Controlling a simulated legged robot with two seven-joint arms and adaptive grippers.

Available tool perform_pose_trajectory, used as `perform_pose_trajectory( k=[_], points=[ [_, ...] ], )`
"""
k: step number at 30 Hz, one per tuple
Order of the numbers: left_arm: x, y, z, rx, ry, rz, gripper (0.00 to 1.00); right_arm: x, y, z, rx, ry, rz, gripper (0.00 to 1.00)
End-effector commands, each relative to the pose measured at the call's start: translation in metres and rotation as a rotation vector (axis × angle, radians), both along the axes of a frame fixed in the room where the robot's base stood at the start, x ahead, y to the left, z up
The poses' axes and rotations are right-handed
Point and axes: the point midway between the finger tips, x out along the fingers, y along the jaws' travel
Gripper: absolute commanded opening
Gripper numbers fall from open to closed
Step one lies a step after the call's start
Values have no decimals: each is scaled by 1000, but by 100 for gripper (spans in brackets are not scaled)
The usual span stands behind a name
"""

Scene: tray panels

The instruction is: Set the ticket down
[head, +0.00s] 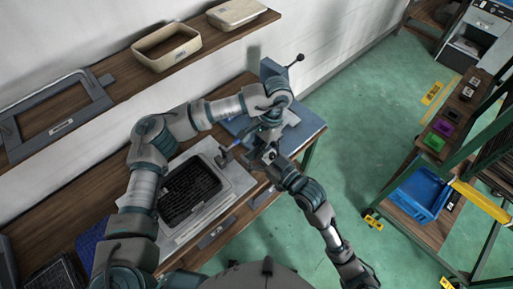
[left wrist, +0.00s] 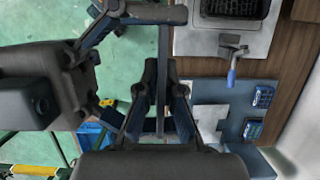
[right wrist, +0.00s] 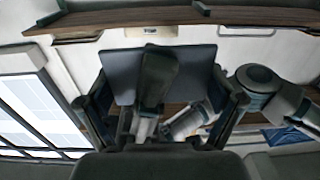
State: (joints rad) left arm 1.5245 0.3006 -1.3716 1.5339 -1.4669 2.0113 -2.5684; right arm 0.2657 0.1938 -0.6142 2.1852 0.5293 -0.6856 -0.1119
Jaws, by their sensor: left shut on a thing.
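My left gripper (left wrist: 160,68) is shut on a thin dark grey plate (left wrist: 163,42), seen edge-on in the left wrist view; I take it to be the ticket. The right wrist view shows a flat dark face (right wrist: 195,70), apparently the same plate, with a dark finger across its middle. My right gripper (right wrist: 158,78) is open, its fingers spread wide to either side of the plate; I see no grip. In the head view both grippers meet above the bench by the blue-grey board (head: 309,128), and the arms hide the plate there.
A black-lined tray (head: 228,188) sits on the bench, with a blue-handled lever (left wrist: 231,75) at its edge. White paper (left wrist: 208,118) and two small blue devices (left wrist: 263,97) lie on the board. A shelf holds a beige bin (head: 165,48). A blue crate (head: 420,195) stands at right beyond open floor.

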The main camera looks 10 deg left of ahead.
Motion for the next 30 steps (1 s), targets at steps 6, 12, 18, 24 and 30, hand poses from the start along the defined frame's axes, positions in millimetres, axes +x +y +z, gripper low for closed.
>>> perform_pose_trajectory(
  k=[6,12,18,24,30],
  points=[
    [0,-1,0,-3,0,0,35,-1,1,0,1,0,2,59],
    [0,-1,0,-2,0,-1,35,-1,0,0,1,0,2,59],
    [5,-4,16,-2,-4,0,35,-1,0,0,1,0,1,59],
    [15,-12,59,-1,-6,1,35,-1,0,0,1,0,1,59],
    [24,-20,96,0,-4,0,35,-1,0,0,1,0,1,59]
  ],
)
